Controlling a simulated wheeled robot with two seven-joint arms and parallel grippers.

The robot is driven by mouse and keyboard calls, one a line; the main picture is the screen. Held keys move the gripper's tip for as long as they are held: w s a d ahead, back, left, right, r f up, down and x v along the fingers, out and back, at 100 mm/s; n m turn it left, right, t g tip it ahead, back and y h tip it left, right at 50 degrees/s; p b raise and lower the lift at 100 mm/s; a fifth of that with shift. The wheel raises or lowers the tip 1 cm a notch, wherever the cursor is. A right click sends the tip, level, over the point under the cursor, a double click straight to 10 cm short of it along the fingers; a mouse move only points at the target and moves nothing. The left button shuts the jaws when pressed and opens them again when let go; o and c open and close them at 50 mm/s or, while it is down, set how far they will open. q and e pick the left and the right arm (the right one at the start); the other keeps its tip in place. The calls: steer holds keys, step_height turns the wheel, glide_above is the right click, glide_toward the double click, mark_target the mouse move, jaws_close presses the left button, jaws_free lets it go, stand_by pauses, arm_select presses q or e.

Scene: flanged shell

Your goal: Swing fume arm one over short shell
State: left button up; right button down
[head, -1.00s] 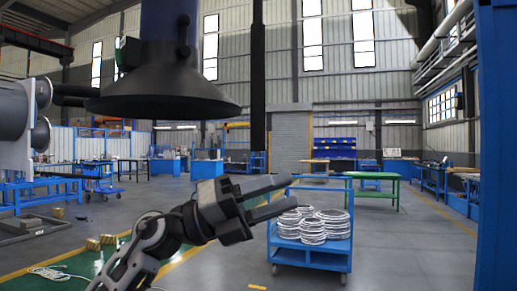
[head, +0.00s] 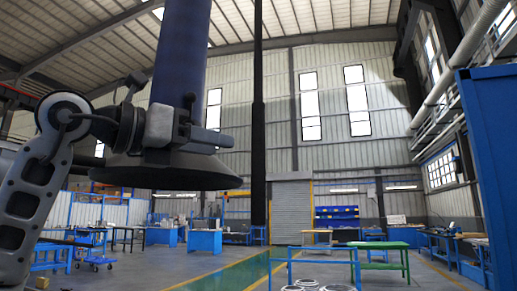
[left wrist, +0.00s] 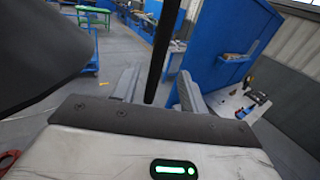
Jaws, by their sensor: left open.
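The fume arm shows in the head view as a thick blue duct (head: 183,50) with a wide dark hood (head: 165,174) hanging at its lower end. My left gripper (head: 212,137) is raised in front of the hood's upper part and partly hides it. Whether it touches the hood cannot be told. In the left wrist view the two fingers of my left gripper (left wrist: 158,92) are apart with nothing clearly held. A dark hood edge (left wrist: 35,50) fills the upper left there. I cannot make out the short shell. My right gripper is not in view.
A black vertical pole (head: 258,120) hangs right of the hood; a dark bar (left wrist: 162,45) also shows between the fingers in the wrist view, its distance unclear. A blue panel (head: 505,140) stands at right. A blue cart (head: 315,262) and green table (head: 378,246) stand beyond.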

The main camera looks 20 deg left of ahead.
mark_target(253, 152)
arm_select(q)
steer(key=p+x, duration=0.2)
steer(key=x, duration=0.8)
steer(key=shift+d+p, duration=0.15)
steer(key=shift+p, duration=0.15)
jaws_close()
